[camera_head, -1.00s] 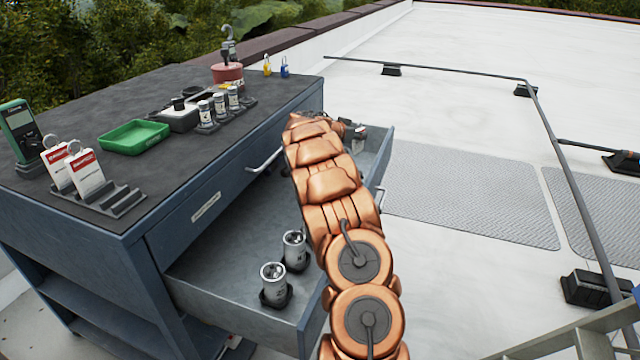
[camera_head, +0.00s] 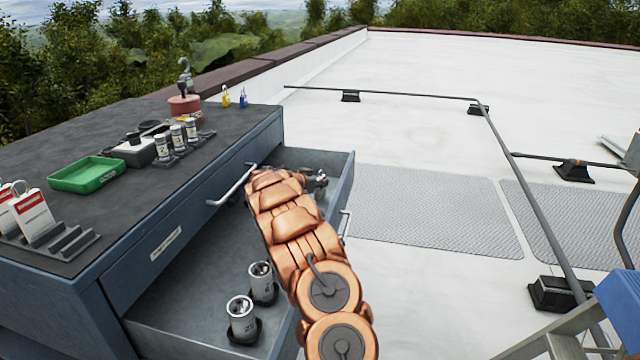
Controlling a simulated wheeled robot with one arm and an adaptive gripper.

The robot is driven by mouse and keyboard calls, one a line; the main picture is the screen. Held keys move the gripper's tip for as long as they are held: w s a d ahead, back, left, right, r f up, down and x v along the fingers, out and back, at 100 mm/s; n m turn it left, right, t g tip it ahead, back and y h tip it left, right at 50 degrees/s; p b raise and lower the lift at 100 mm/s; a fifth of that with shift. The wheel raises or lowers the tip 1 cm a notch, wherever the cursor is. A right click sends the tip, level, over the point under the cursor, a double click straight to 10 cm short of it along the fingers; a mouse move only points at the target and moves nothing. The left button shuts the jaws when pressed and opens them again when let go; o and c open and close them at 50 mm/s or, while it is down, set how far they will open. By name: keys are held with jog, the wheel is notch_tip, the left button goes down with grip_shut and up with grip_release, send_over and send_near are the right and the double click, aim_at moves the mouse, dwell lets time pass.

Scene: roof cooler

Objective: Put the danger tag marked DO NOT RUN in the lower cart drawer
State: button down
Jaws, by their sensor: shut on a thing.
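Two red-and-white tags stand in a grey rack on the cart top at the left edge of the head view: one tag (camera_head: 33,214) shows its face and the other (camera_head: 5,218) is partly cut off. Their print is too small to read. The lower cart drawer (camera_head: 205,285) is pulled open. The upper drawer (camera_head: 150,262) is shut. My copper arm reaches over the open drawer, its far end beside the upper drawer's handle (camera_head: 230,188). My gripper is hidden behind the arm's end, so what it holds cannot be seen.
Two metal canisters (camera_head: 241,318) stand in holders at the drawer's near end, and metal fittings (camera_head: 316,181) lie at its far end. The cart top holds a green tray (camera_head: 87,174), several small cylinders (camera_head: 177,141) and a red lifting-hook piece (camera_head: 185,104). A ladder (camera_head: 575,335) stands at lower right.

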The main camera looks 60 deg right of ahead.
jog(key=shift+f+b, duration=0.2)
jog(key=shift+b, duration=0.15)
jog(key=c, duration=1.1)
grip_release()
jog(key=shift+c, duration=0.2)
jog(key=shift+r, duration=0.2)
jog(key=shift+r+p, duration=0.15)
jog(key=shift+p, duration=0.4)
jog(key=shift+a, duration=0.35)
jog(key=shift+v, duration=3.35)
